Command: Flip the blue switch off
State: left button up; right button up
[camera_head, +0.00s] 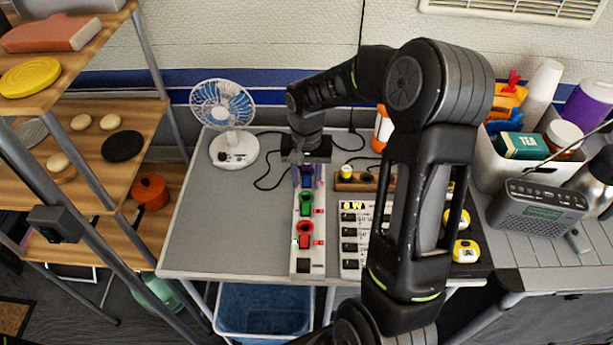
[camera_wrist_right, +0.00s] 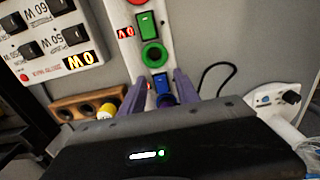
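A white switch strip (camera_head: 304,259) lies on the grey table with blue, green and red switches in a row. The blue switch (camera_wrist_right: 160,85) is at its far end, and in the head view my right gripper (camera_head: 307,172) is above it. In the right wrist view my right gripper's purple fingers (camera_wrist_right: 158,92) are spread apart, one on each side of the blue switch. Whether they touch it cannot be told. The green switch (camera_wrist_right: 147,24) with its green ring (camera_wrist_right: 154,55) shows beyond the fingertips. The red switch (camera_head: 305,231) is nearer me. My left gripper is not in view.
A white fan (camera_head: 228,115) stands left of the strip. A wattage panel (camera_head: 352,262) and a wooden block with a yellow-topped piece (camera_head: 346,172) lie to the right. Black cables run behind. A grey radio (camera_head: 538,208) and a white bin are further right. The table's left part is clear.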

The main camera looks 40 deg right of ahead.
grip_shut()
dwell(0.4)
jog(key=shift+d+r+p, duration=0.1)
jog(key=shift+r+p, duration=0.1)
jog(key=shift+p, duration=0.15)
jog(key=shift+w+d+r+g+y+p, duration=0.15)
jog(key=shift+g+y+p, duration=0.4)
jog(key=shift+p, duration=0.5)
jog(key=shift+w+f+g+y+p, duration=0.15)
jog(key=shift+f+g+y+p, duration=0.05)
jog(key=shift+g+y+p, duration=0.3)
jog(key=shift+o, duration=0.2)
grip_release()
